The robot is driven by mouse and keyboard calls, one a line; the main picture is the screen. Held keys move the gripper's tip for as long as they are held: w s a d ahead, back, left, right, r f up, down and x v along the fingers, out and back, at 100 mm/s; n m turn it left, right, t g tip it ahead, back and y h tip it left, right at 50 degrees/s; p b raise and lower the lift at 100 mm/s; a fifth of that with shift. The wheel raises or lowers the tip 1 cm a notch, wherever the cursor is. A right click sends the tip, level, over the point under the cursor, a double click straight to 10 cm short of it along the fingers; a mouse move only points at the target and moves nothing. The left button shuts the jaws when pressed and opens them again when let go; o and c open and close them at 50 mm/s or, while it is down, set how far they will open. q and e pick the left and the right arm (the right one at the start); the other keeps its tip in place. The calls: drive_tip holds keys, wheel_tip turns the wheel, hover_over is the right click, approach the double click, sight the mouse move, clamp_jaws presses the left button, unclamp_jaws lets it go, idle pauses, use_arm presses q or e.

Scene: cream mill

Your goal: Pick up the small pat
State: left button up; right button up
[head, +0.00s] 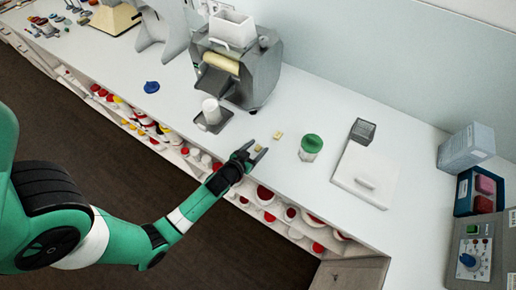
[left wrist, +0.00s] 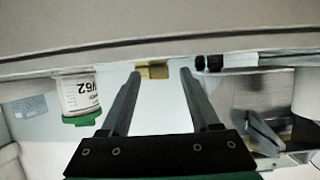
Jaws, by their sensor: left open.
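A small yellow pat (head: 278,135) lies on the pale counter, just beyond my left gripper. A second small yellowish piece (head: 258,148) shows between the fingertips in the head view. My left gripper (head: 257,151) is open near the counter's front edge, its fingers pointing toward the pat. In the left wrist view a yellow-tan block (left wrist: 153,71) sits ahead between the two finger ends of the left gripper (left wrist: 160,72); I cannot tell which piece it is. No finger visibly closes on anything. The right gripper is out of view.
A green-lidded jar (head: 311,147) stands right of the pat; it also shows in the left wrist view (left wrist: 78,95). The grey mill (head: 238,68) with a white cup (head: 211,110) stands behind left. Shelves of jars run below the front edge.

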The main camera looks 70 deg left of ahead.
use_arm(q)
clamp_jaws()
drive_tip(key=shift+r, duration=0.1)
idle(0.3)
wheel_tip(320, 180, up, 4)
drive_tip(key=shift+f+p, duration=0.25)
drive_tip(key=shift+p, duration=0.7)
drive_tip(key=s+a+r+p, duration=0.1)
drive_tip(key=s+a+r, duration=0.2)
drive_tip(key=s, duration=0.3)
drive_tip(key=s+a+r, duration=0.3)
drive_tip(key=s+r, duration=0.3)
drive_tip(key=shift+s+r+p, duration=0.15)
drive_tip(key=shift+s+p, duration=0.25)
drive_tip(key=shift+d, duration=0.1)
